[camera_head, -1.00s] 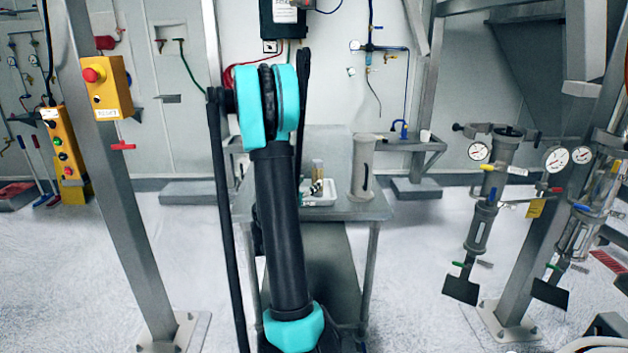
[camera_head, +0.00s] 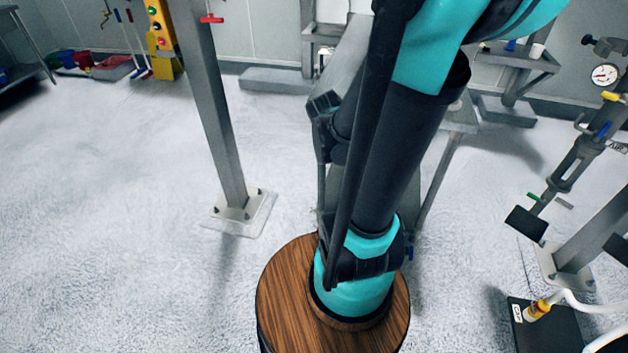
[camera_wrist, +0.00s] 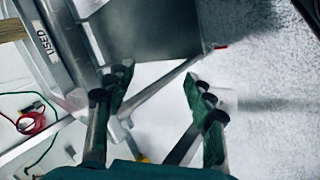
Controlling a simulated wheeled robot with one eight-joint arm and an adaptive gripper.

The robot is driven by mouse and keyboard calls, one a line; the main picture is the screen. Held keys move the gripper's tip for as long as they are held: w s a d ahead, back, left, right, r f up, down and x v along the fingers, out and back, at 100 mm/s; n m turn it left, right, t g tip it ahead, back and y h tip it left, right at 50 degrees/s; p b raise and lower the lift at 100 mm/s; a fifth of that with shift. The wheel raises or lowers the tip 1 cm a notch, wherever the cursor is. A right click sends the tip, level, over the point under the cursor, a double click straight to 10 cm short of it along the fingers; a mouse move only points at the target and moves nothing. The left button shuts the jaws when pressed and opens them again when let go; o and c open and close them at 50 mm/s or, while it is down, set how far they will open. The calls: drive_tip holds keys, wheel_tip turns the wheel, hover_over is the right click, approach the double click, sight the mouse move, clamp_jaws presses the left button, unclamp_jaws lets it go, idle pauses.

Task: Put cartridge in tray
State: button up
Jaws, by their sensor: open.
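In the head view, my raised arm stands in front of the grey metal table (camera_head: 346,58) and covers most of its top. No tray or cartridge can be made out on the table from here. My gripper is not clearly seen in the head view. In the wrist view my gripper (camera_wrist: 158,84) is open, with its two dark fingers well apart and nothing between them. Behind the fingers are pale floor and grey metal structure. No tray or cartridge can be made out in the wrist view either.
A grey post (camera_head: 222,110) on a floor plate stands left of my arm. Metal equipment with a gauge (camera_head: 605,74) is at the right. A small side table (camera_head: 520,62) is at the back right. A red cable (camera_wrist: 32,122) shows in the wrist view.

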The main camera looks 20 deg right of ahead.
drive_tip(key=s+a+f+m+y, duration=0.1)
drive_tip(key=s+a+m+y, duration=0.1)
drive_tip(key=s+a, duration=0.2)
drive_tip(key=s+a+f+m+g+y, duration=0.1)
drive_tip(key=s+a+f+m+y, duration=0.1)
drive_tip(key=a, duration=0.7)
drive_tip(key=shift+s+f+m+y, duration=0.25)
drive_tip(key=shift+s+m+y, duration=0.45)
drive_tip(key=shift+s, duration=0.55)
